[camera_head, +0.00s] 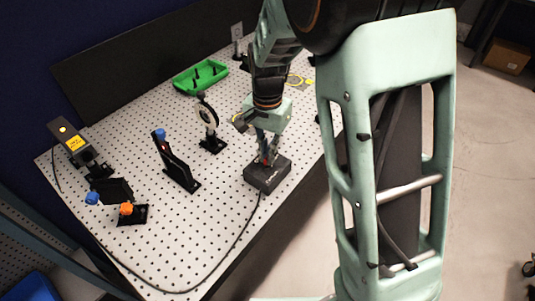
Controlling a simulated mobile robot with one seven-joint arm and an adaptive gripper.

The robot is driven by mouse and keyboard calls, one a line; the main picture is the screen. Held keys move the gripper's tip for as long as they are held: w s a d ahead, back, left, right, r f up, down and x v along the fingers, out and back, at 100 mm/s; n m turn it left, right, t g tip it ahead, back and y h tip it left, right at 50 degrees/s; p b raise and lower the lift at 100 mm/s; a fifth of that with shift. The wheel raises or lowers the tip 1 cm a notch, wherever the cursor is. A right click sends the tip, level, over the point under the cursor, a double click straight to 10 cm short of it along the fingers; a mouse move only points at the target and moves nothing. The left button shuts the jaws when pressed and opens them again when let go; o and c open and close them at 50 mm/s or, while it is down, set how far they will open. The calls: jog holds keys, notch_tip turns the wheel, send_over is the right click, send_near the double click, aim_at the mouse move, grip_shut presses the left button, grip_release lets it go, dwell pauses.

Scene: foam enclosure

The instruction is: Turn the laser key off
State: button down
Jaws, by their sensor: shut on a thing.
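The laser controller, a black box (267,175) with a cable, sits near the right front edge of the perforated table. Its key is at the top of the box, mostly hidden by my fingers; a bit of red shows there. My gripper (267,153) points down onto the top of the box, its fingers closed on the key. The key's angle cannot be made out. The laser (72,142), a dark unit with a yellow label, stands at the table's far left.
Black optic mounts (175,165) with blue and orange knobs stand left of the box. A green tray (200,77) lies at the back. The cable (238,237) runs along the front edge.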

jog(key=n+b, duration=0.1)
jog(key=n, duration=0.4)
jog(key=shift+n, duration=0.3)
jog(key=n+b, duration=0.1)
jog(key=n, duration=0.9)
jog(key=shift+n, duration=0.3)
jog(key=c, duration=2.1)
grip_release()
jog(key=shift+r, duration=0.15)
notch_tip(320, 180, up, 12)
